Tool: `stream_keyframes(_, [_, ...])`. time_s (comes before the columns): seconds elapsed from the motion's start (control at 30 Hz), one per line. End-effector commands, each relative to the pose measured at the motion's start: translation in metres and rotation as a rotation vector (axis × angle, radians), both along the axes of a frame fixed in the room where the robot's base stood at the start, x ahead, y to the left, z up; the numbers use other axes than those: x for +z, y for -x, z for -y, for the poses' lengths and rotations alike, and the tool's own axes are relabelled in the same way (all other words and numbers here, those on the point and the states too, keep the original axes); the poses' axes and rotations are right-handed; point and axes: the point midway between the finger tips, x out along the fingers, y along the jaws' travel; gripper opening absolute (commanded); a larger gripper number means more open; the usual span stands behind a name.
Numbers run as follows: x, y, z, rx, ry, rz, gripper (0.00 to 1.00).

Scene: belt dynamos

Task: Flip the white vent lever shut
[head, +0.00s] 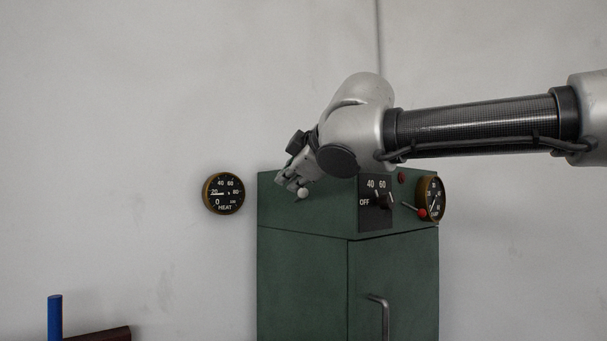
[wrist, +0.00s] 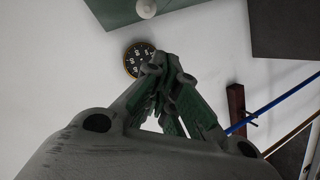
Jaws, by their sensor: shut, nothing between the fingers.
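The white vent lever shows as a round white knob (head: 302,194) on the left face of the green cabinet's top part. The same white knob is at the top edge of the wrist view (wrist: 146,8), against the green panel. The lever's stem is hidden, so its tilt cannot be told. My gripper (head: 285,180) is just up and left of the knob in the head view. In the wrist view my gripper (wrist: 162,65) has its fingers together and empty, with the knob apart from the fingertips.
The green cabinet (head: 300,275) carries an OFF/40/60 dial (head: 382,202), a red-knobbed lever (head: 421,212) and a gauge (head: 431,198). A HEAT gauge (head: 223,194) is on the wall to the left. A blue post (head: 55,318) and dark red bar (head: 105,335) are lower left.

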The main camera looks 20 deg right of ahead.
Motion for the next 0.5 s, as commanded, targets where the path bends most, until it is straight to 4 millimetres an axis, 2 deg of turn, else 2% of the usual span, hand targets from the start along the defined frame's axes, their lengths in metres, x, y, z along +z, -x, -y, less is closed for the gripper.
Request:
stream_keyframes(0.1, [0.004,0.024,0.001,0.006,-0.002,0.003,0.00])
stream_keyframes(0.23, [0.005,0.042,0.003,0.006,0.000,0.001,0.00])
stream_keyframes(0.4, [0.007,0.054,0.005,0.005,-0.001,0.000,0.00])
stream_keyframes(0.5, [-0.001,0.048,-0.005,0.009,0.021,-0.022,0.00])
